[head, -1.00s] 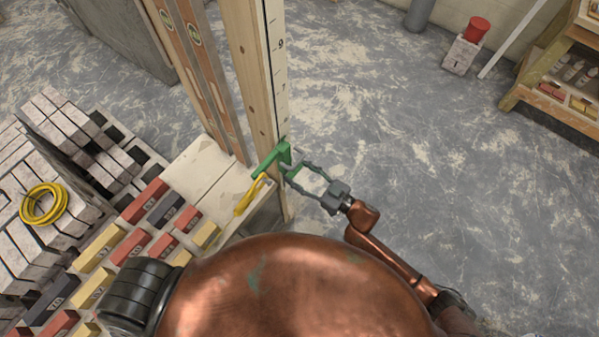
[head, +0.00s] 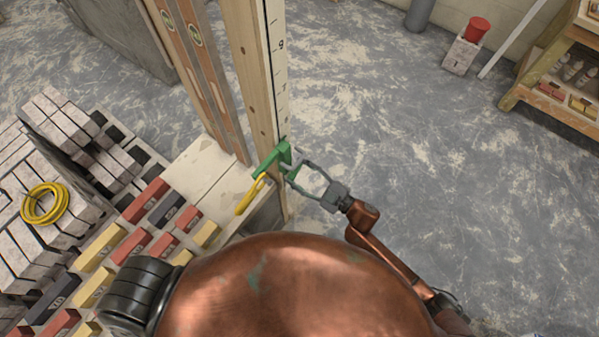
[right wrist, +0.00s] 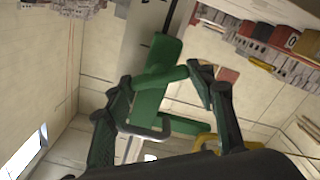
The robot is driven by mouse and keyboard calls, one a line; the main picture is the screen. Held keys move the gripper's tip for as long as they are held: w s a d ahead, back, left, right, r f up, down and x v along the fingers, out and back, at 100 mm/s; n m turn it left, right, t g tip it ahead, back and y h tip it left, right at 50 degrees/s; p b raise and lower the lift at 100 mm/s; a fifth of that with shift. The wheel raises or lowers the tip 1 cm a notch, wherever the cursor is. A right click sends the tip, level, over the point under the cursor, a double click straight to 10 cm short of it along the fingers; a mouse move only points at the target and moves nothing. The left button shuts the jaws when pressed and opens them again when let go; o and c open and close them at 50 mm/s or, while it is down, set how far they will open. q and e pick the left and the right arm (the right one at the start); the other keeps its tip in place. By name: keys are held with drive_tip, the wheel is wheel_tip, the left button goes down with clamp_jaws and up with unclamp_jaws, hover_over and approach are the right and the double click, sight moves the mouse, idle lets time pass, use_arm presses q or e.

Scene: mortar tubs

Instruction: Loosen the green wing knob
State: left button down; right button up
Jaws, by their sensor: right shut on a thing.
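A green clamp (head: 268,160) sits on the side of the upright wooden post with the scale, low down near the bench edge. In the right wrist view its green wing knob (right wrist: 160,78) lies crosswise between my fingertips, in front of the green clamp body (right wrist: 149,105). My right gripper (head: 289,173) reaches the clamp from the right, its fingers closed in on the knob; they also show in the right wrist view (right wrist: 162,82). The fingers hide part of the knob in the head view. My left gripper is not in view.
The wooden post (head: 250,75) and a long level (head: 203,75) rise beside the clamp. A yellow loop-shaped piece (head: 248,197) hangs just below it. Coloured blocks and a coil of yellow hose (head: 44,203) lie to the left.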

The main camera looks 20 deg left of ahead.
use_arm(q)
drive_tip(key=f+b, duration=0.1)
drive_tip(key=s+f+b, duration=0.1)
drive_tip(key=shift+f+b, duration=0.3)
use_arm(e)
drive_tip(key=n, duration=1.1)
drive_tip(key=shift+s+f, duration=0.1)
drive_tip(key=shift+f, duration=0.1)
drive_tip(key=shift+n, duration=0.3)
